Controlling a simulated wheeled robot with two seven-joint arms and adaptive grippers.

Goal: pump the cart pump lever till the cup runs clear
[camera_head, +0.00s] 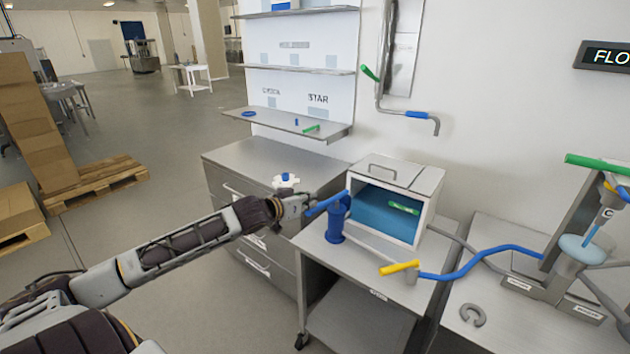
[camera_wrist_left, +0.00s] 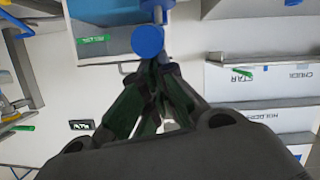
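The cart pump (camera_head: 336,222), a blue upright cylinder, stands on the cart beside the tank. Its blue lever (camera_head: 326,204) slants down to the left from the pump top. My left gripper (camera_head: 305,207) is at the lever's free end; its fingertips look closed together. In the left wrist view the lever's round blue end (camera_wrist_left: 148,41) shows whole, just beyond the fingertips (camera_wrist_left: 158,66); I cannot tell whether they touch it. A pale blue round piece (camera_head: 582,248) on the right stand may be the cup; its contents do not show. My right gripper is out of view.
The steel cart (camera_head: 318,250) carries an open-fronted tank (camera_head: 430,211) with blue inside. A blue pipe with a yellow grip (camera_head: 399,268) reaches right. A drawer cabinet (camera_head: 265,160) stands behind my left arm.

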